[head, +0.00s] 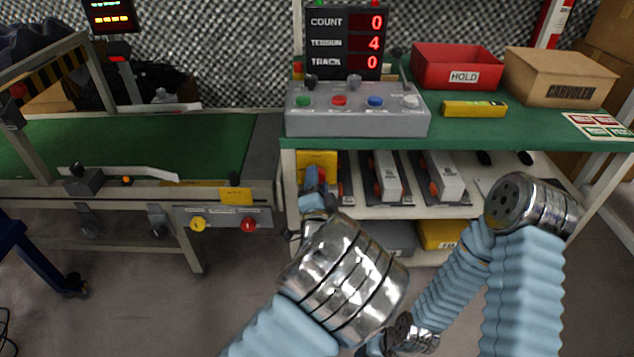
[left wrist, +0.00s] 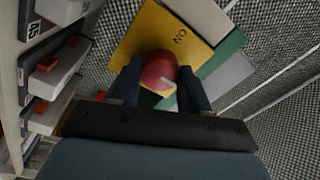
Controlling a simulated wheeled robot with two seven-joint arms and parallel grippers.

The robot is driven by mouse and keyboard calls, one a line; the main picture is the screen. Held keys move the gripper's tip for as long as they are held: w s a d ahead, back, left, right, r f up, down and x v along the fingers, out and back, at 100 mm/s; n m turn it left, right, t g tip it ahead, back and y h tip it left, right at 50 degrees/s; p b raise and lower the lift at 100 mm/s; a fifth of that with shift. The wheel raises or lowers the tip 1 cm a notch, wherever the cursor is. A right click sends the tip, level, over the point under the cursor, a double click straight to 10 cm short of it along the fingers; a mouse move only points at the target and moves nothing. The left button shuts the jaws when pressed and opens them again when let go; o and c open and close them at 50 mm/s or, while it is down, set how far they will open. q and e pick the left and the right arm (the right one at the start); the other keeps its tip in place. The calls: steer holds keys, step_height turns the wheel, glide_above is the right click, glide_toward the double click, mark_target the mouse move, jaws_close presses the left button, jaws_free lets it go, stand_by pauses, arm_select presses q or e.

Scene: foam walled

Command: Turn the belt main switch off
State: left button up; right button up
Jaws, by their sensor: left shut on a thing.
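The belt main switch is a yellow plate (head: 318,160) at the left end of the green workbench, just below its top. In the left wrist view the yellow plate (left wrist: 150,32) bears the word ON and a round red knob (left wrist: 158,70) with a pale mark. My left gripper (left wrist: 156,86) has one finger on each side of the knob and is shut on it. In the head view my left gripper (head: 315,184) reaches up to the plate, and it and the wrist hide the knob. My right arm shows at the right, but its gripper does not show.
A grey control box (head: 357,122) and a display (head: 344,42) stand on the bench above the switch. The conveyor (head: 130,140) is close on the left. Shelves with boxed units (head: 442,178) are close on the right. The floor (head: 150,310) at the lower left is mostly clear.

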arm_select(q)
steer(key=o, duration=1.1)
steer(key=shift+c, duration=0.2)
steer(key=shift+s, duration=0.1)
steer(key=s, duration=1.3)
steer(key=shift+s+f, duration=0.3)
steer(key=shift+f, duration=0.15)
steer(key=shift+f, duration=0.1)
